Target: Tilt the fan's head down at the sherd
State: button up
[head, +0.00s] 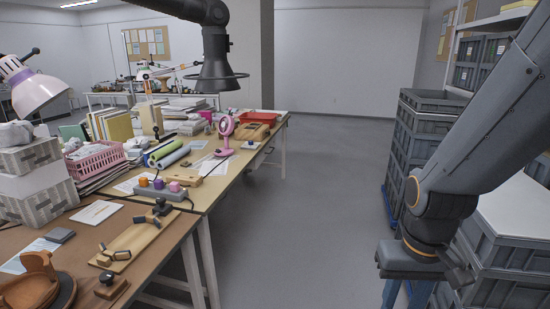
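A small pink fan (226,127) stands upright on the far part of the workbench, on a short stem and base. Its round head looks roughly level; the exact tilt is too small to tell. Small dark brown pieces, perhaps sherds (152,219), lie on a wooden board on the near bench. A reddish-brown round vessel (33,287), seemingly incomplete, sits at the lower left. I cannot tell which piece is the fan's sherd. My gripper (406,293) hangs at the lower right, far from the fan. Its fingers look apart and empty, with the tips near the frame's bottom edge.
A grey power strip (160,188) with coloured plugs, green rolls (167,152), a pink basket (97,160) and a red tray (259,117) crowd the benches. Grey crates (411,150) stand at right. The floor (310,200) between is clear.

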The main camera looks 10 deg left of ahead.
aim_at(228, 125)
jog(key=i, duration=5)
jog(key=z, duration=0.2)
jog(key=i, duration=0.25)
jog(key=u, duration=3.95)
jog(key=k, duration=0.45)
jog(key=z, duration=0.5)
